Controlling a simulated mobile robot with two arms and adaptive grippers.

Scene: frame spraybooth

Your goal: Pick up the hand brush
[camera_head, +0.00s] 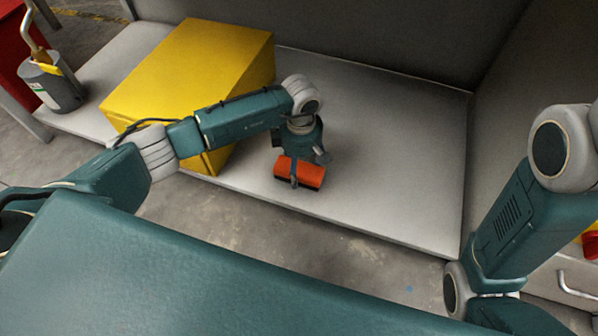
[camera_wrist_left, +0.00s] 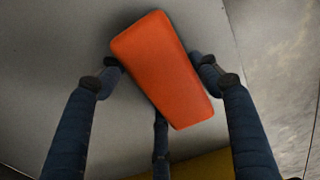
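The hand brush (camera_head: 301,173) shows as an orange-red block with a dark underside, at the front part of the grey bench. In the left wrist view the brush (camera_wrist_left: 165,72) lies slanted between the fingers. My left gripper (camera_head: 298,165) points down at it from above. Its fingers (camera_wrist_left: 158,70) stand on either side of the brush, spread, with narrow gaps that look open; a third finger is near its lower end. The fingers hide part of the brush in the head view. My right arm comes down at the right, and its gripper is out of view.
A large yellow box (camera_head: 190,75) stands on the grey bench (camera_head: 395,150), left of the brush and close to my left arm. A grey bucket (camera_head: 52,85) stands at far left. Walls close the back and right. The bench right of the brush is clear.

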